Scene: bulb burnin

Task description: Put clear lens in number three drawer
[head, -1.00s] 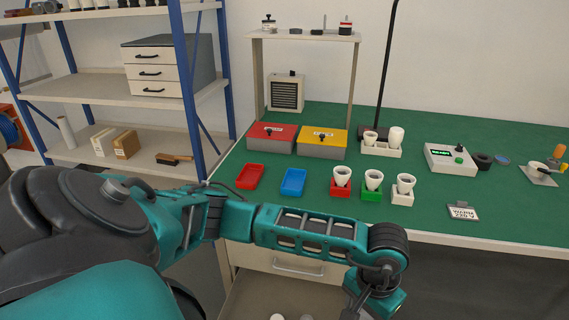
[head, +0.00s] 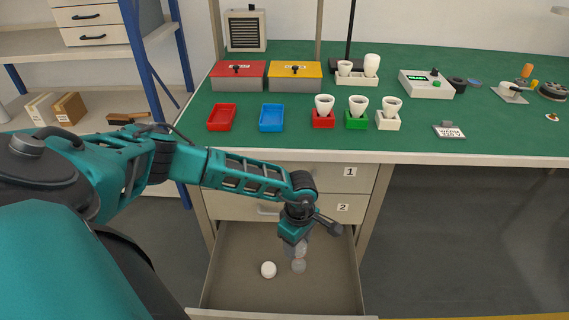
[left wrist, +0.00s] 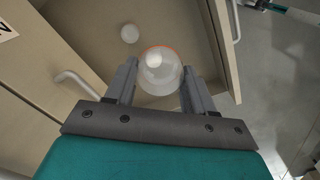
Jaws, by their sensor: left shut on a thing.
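My left gripper (head: 300,243) points down over the open bottom drawer (head: 235,296), below the drawer fronts labelled 1 (head: 350,172) and 2 (head: 342,208). The open drawer's own label is not visible. The gripper is shut on a clear lens, a see-through dome; the lens shows between the fingers in the left wrist view (left wrist: 162,80). My right gripper is out of view.
The green bench top (head: 290,142) is above the drawers, with red (head: 222,118) and blue (head: 271,118) trays and several cups in coloured holders. The drawer handle (head: 268,211) of drawer 2 is near my arm. Most of the open drawer floor is bare.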

